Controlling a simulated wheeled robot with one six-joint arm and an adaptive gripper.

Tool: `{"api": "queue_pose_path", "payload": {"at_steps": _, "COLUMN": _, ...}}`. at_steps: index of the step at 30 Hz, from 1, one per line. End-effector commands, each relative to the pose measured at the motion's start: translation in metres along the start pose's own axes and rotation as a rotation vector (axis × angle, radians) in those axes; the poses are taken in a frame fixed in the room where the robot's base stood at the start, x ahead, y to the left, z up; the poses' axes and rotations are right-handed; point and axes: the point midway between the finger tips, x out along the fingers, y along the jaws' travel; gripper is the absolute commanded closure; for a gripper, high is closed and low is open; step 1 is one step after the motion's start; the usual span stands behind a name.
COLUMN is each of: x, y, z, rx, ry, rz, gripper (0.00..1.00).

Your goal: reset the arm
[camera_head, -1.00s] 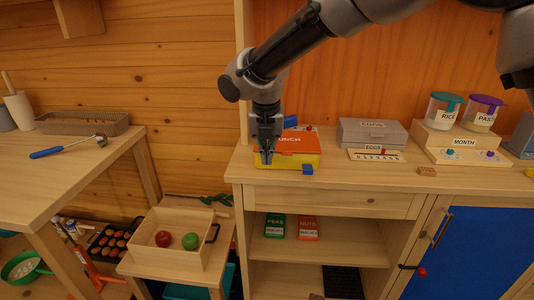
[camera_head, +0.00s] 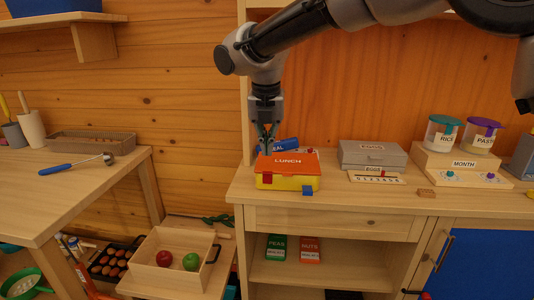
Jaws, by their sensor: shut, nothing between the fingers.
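My arm comes in from the top right and bends down at the left of the counter. My gripper (camera_head: 268,145) points down, shut and empty, just above and behind the lunch box (camera_head: 290,167). The lunch box has an orange lid marked LUNCH, which looks closed, and a yellow body with a red latch (camera_head: 267,179) at its front. I cannot tell whether the fingertips touch the lid's back edge.
A grey case (camera_head: 372,154) and RICE and PASTA jars (camera_head: 481,135) stand to the right. A wooden crate (camera_head: 150,256) with apples is lower left. The counter front (camera_head: 380,202) is mostly clear.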

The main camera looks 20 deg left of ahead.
Motion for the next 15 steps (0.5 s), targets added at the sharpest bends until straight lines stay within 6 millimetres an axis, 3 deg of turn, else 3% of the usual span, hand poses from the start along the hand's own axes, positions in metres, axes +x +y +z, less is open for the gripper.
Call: {"api": "queue_pose_path", "payload": {"at_steps": 15, "x": 0.0000, "y": 0.0001, "z": 0.0000, "rx": 0.049, "ry": 0.000, "rz": 0.000, "gripper": 1.00}}
